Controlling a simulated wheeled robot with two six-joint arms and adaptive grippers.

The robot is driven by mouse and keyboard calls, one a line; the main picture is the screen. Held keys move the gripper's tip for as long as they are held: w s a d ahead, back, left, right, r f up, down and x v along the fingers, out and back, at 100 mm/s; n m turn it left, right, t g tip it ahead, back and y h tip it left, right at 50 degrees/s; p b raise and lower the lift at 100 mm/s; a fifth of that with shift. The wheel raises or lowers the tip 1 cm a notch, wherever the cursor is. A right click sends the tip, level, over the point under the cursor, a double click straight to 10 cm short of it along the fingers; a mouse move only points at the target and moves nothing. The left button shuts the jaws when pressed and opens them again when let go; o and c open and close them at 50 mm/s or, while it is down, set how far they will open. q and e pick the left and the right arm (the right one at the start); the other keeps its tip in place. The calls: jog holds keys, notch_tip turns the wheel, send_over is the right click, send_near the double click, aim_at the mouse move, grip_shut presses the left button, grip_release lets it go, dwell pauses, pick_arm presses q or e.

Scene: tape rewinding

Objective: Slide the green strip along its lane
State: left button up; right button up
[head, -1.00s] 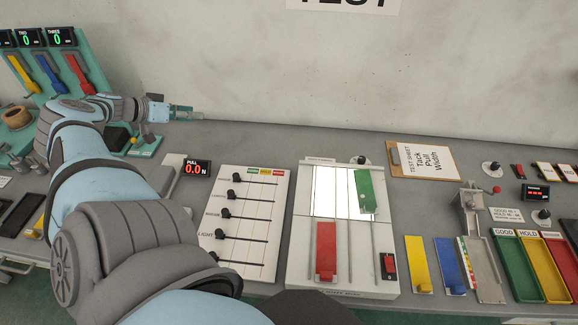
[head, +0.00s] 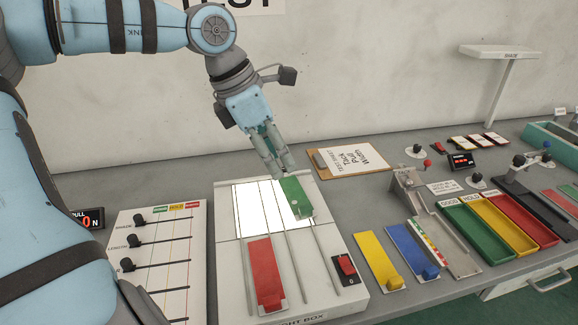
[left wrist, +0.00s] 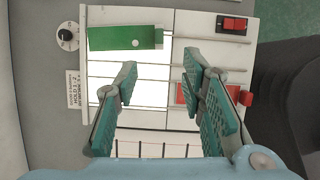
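The green strip (head: 291,192) lies on the light box (head: 227,252), at the far right part of its bright lit panel (head: 250,217). It is slightly skewed in the head view. In the left wrist view the green strip (left wrist: 125,37) lies along the top of the panel, with a small pale knob near one end. My left gripper (head: 276,163) points down over the light box, by the strip's far end. In the left wrist view my left gripper (left wrist: 158,70) is open and empty, its fingertips apart from the strip. My right gripper is not in view.
A red strip (head: 263,271) lies in the left lane of the box, beside thin rails. A red switch (head: 345,266) is at its right. Yellow (head: 378,258) and blue (head: 410,247) strips lie to the right. A slider board (head: 155,258) stands left, a clipboard (head: 348,157) behind.

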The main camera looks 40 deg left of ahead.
aim_at(306, 207)
pick_arm(q)
jog(key=b+x, duration=0.3)
jog(key=x, duration=1.1)
jog(key=shift+w+f, duration=0.2)
jog(key=shift+w, duration=0.05)
grip_shut()
